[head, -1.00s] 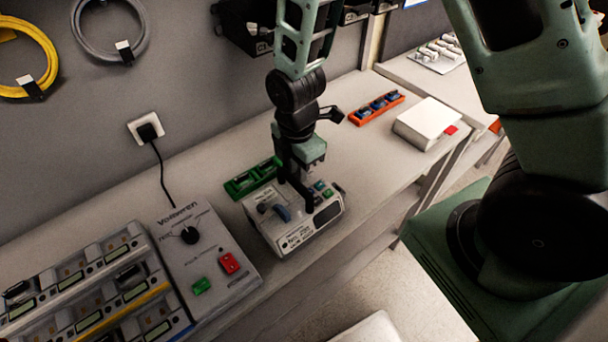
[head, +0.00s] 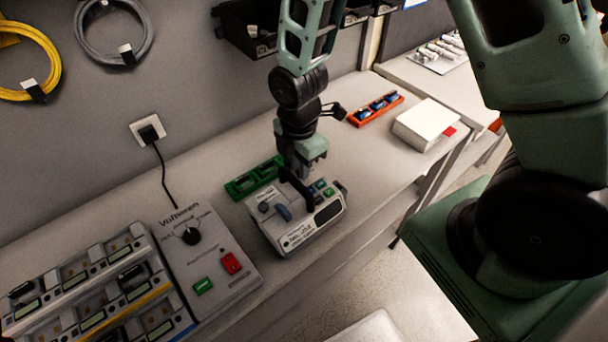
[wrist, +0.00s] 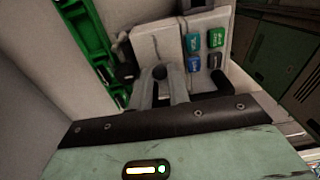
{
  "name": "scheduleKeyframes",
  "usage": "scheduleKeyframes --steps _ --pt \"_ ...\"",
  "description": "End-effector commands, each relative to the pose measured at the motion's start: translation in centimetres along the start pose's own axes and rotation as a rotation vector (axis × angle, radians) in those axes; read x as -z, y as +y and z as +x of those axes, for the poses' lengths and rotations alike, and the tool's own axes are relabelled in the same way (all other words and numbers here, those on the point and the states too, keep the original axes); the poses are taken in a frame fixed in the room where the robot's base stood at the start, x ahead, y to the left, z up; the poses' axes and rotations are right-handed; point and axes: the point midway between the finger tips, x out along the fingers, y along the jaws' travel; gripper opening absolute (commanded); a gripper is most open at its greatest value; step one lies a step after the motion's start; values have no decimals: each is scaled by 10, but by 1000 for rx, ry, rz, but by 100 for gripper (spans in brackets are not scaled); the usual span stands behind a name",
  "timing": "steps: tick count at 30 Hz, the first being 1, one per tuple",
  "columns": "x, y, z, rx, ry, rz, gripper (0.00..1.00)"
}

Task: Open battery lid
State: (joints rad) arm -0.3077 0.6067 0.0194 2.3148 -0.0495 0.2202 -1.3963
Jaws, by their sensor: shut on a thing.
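The infusion pump (head: 297,228) stands on the bench, a pale box with a blue grip, a round knob and coloured buttons on top. A dark slanted bar (head: 296,187) stands at its back edge, partly in front of my fingers. My gripper (head: 298,178) is low at the back of the pump, pointing down. In the wrist view my gripper (wrist: 160,74) has its fingers close together against the pump's pale top (wrist: 170,45), left of the buttons. It is shut on a small part there. The fingers cover that part, so I cannot tell whether it is the battery lid.
A green tray (head: 240,188) lies close behind the pump. A control box (head: 208,250) with red and green buttons and a charging rack (head: 95,290) are at left. An orange tray (head: 358,118) and a white box (head: 428,122) are at right.

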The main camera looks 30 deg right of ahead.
Motion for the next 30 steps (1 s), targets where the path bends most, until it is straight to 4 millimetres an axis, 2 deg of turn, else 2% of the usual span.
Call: scheduleKeyframes --steps 30 --pt "-6 0 -11 -1 0 0 8"
